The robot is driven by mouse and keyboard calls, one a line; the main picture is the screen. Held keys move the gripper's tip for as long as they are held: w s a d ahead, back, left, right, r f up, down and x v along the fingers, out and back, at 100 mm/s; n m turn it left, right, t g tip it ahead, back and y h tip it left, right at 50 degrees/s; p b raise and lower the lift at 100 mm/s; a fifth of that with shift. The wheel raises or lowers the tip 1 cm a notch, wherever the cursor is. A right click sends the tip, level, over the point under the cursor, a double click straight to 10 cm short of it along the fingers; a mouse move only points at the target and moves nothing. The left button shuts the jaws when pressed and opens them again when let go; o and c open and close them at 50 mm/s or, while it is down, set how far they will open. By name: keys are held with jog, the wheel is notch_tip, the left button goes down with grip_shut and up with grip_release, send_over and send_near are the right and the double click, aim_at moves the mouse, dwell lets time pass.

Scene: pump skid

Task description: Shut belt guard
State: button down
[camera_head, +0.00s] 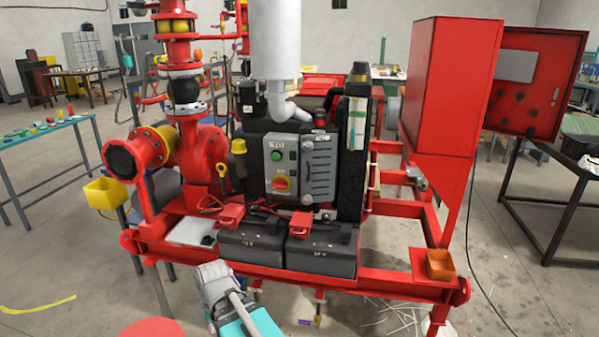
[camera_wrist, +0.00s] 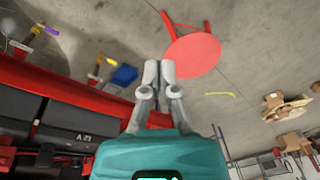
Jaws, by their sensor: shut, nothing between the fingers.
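I cannot clearly make out which part is the belt guard. The red pump skid (camera_head: 400,291) fills the middle of the head view, with a dark engine behind a grey control panel (camera_head: 291,166). A tall red box (camera_head: 452,90) stands on its right side, and a red panel (camera_head: 535,82) with a pale plate shows beside it. In the wrist view my gripper (camera_wrist: 159,72) is shut and empty, its fingers together above the floor. The skid's red front rail (camera_wrist: 65,85) is close on its left. In the head view my arm reaches low in front of the skid.
Two black batteries (camera_head: 320,252) sit on the skid's front. A red round stool (camera_wrist: 193,56) and a blue bin (camera_wrist: 124,75) show in the wrist view. Floor lies open in front.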

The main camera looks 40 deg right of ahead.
jog(key=w+d+r+m+t+y+p, duration=0.1)
jog(key=w+d+r+m+t, duration=0.3)
jog(key=w+d+r+t, duration=0.35)
jog(key=w+d+r+m+t+y, duration=0.1)
jog(key=w+d+r+m+t, duration=0.35)
jog(key=w+d, duration=0.55)
jog(key=d+r+m+t+h, duration=0.1)
jog(key=d+m+h, duration=0.3)
jog(key=d, duration=0.5)
jog(key=s+d+r+m+h, duration=0.1)
jog(key=d+r+m+h, duration=0.2)
jog(key=d, duration=0.6)
jog(key=s+d+r+m+t+h, duration=0.1)
jog(key=d+r+m+h, duration=0.3)
jog(key=d+m, duration=0.3)
jog(key=d, duration=0.3)
jog(key=shift+t+h+p, duration=0.3)
jog(key=shift+p, duration=0.05)
jog(key=shift+w+r+m, duration=0.1)
jog(key=shift+m, duration=0.15)
jog(key=x, duration=1.4)
